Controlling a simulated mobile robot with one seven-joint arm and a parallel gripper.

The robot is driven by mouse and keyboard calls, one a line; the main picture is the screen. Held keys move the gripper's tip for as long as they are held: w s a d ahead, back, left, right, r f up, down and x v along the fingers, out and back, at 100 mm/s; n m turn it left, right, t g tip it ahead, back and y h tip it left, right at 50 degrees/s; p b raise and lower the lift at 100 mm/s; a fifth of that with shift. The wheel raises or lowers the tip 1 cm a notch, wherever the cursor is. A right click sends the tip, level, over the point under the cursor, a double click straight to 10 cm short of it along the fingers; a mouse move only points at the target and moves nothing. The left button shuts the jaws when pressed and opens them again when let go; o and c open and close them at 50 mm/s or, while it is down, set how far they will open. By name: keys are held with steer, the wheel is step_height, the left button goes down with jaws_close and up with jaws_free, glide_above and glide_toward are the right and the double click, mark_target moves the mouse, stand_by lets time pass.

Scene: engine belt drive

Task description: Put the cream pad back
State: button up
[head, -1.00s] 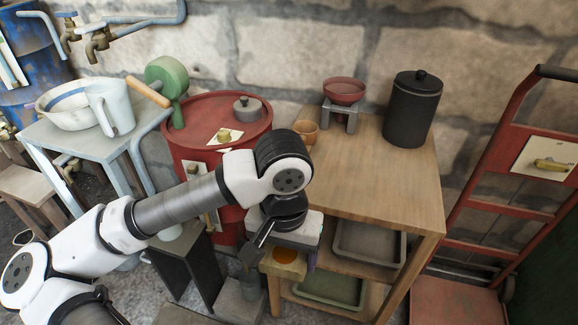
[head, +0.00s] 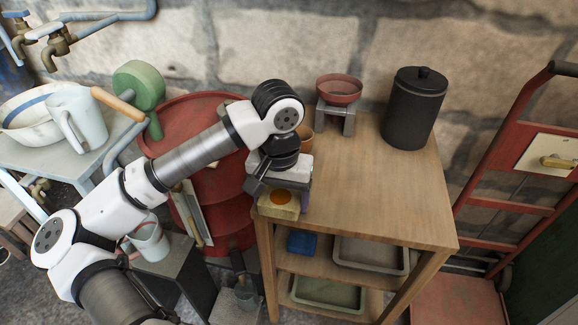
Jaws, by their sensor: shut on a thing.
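The cream pad (head: 279,209) is a small pale-yellow block with an orange round patch on the side that shows. My gripper (head: 280,189) points down and is shut on it from above. Only the pad's lower part shows; the gripper body hides its top. In the picture, the pad overlaps the front left corner of the wooden table (head: 385,200). I cannot tell whether it touches the tabletop or hangs just in front of it.
A terracotta cup (head: 305,138), a red bowl (head: 340,89) on a grey stand and a black canister (head: 414,108) stand at the table's back. A red drum (head: 222,190) is left. Below are a blue block (head: 301,242) and trays. The tabletop's middle is clear.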

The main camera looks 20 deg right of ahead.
steer(key=w+d, duration=0.1)
steer(key=w, duration=0.1)
steer(key=w+d, duration=0.2)
steer(key=w+d+p, duration=0.1)
steer(key=w, duration=0.1)
steer(key=shift+w+d, duration=0.3)
steer(key=shift+w, duration=0.05)
steer(key=shift+a+f, duration=0.1)
steer(key=shift+f, duration=0.25)
steer(key=o, duration=1.1)
steer(key=shift+s+r, duration=0.1)
steer(key=shift+c, duration=0.2)
steer(key=shift+r, duration=0.3)
step_height(320, 180, up, 12)
steer(key=shift+f, duration=0.1)
